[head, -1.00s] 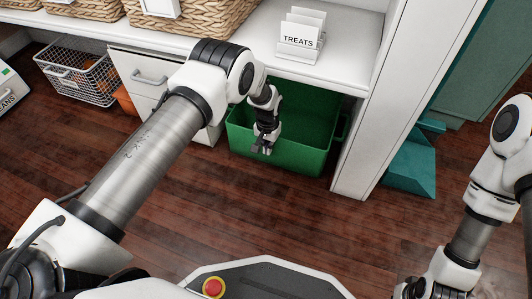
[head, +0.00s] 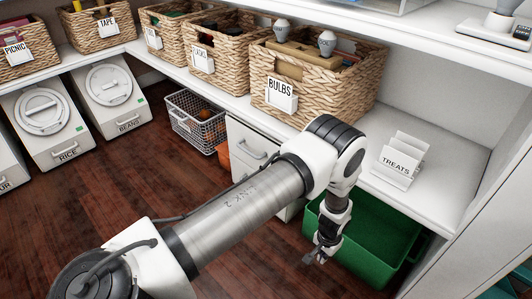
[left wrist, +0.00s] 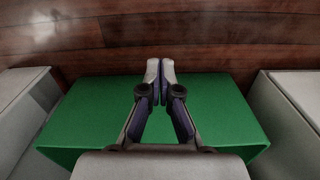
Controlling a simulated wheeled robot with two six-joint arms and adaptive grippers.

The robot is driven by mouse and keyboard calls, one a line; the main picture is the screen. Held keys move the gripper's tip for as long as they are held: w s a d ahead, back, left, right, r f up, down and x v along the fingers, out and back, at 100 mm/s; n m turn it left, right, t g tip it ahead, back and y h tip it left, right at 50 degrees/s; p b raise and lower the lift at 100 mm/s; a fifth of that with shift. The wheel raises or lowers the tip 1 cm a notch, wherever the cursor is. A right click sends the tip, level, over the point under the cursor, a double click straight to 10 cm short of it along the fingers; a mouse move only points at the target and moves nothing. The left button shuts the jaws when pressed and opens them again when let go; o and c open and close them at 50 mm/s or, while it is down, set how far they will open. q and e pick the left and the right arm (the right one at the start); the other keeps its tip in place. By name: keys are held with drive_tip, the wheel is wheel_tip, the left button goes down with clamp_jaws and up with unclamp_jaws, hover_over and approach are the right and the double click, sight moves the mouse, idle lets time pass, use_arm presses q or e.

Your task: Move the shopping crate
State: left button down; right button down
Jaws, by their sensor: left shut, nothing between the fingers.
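The green crate (head: 368,260) stands on the floor under the shelf, below the treats holder. It is open at the top, and my left arm covers part of it. My left gripper (head: 318,258) points down at the crate's left front side. Its fingers are shut with nothing between them. In the left wrist view the shut fingertips (left wrist: 160,68) lie over the green crate (left wrist: 85,115); I cannot tell whether they touch it. My right gripper is out of view.
A white drawer cabinet (head: 250,150) is left of the crate, and a white upright panel (head: 465,245) is to its right. A wire basket (head: 192,128) is farther left. Woven baskets, including bulbs (head: 340,90), line the shelf. Dark wooden floor (head: 130,200) is clear at left.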

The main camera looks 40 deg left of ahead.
use_arm(q)
wheel_tip(320, 180, up, 7)
drive_tip(key=p, duration=0.3)
drive_tip(key=s+a+r+n+p, duration=0.1)
drive_tip(key=s+a+r, duration=0.1)
drive_tip(key=s, duration=0.7)
drive_tip(key=s+a+r, duration=0.1)
drive_tip(key=s+a, duration=0.1)
drive_tip(key=s, duration=0.7)
drive_tip(key=s+a+r+n+p, duration=0.1)
drive_tip(key=s+a+r, duration=0.1)
drive_tip(key=s, duration=0.7)
wheel_tip(320, 180, up, 38)
drive_tip(key=p, duration=3.8)
drive_tip(key=shift+d+r, duration=0.25)
